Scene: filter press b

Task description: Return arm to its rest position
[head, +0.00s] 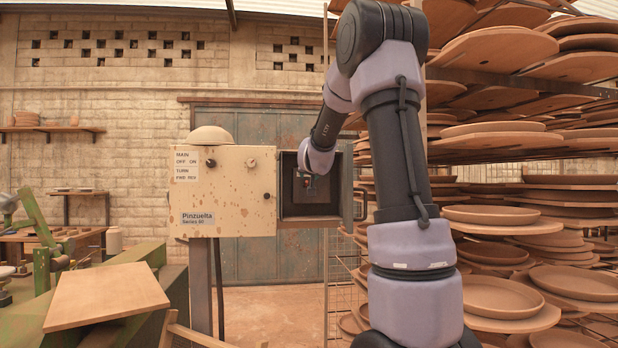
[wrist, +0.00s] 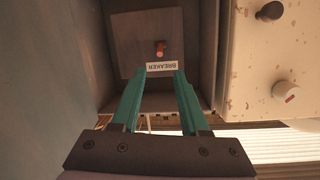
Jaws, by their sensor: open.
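My gripper (wrist: 163,82) is open and empty, with its two green fingers apart. In the wrist view the fingers point into the open breaker box, toward a panel (wrist: 135,40) with a BREAKER label (wrist: 162,66) and a small red-tipped switch (wrist: 161,50). A gap shows between the fingertips and the switch. In the head view my arm reaches up and bends down to the left, and its wrist sits at the open breaker box (head: 287,210). The fingers are too small there to make out clearly.
The beige control cabinet (head: 235,205) is directly left of the box, with knobs on its face. The box's open door (head: 347,187) stands at its right. Shelves of clay plates (head: 490,215) stand close right of my arm. A board (head: 107,295) lies at front left.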

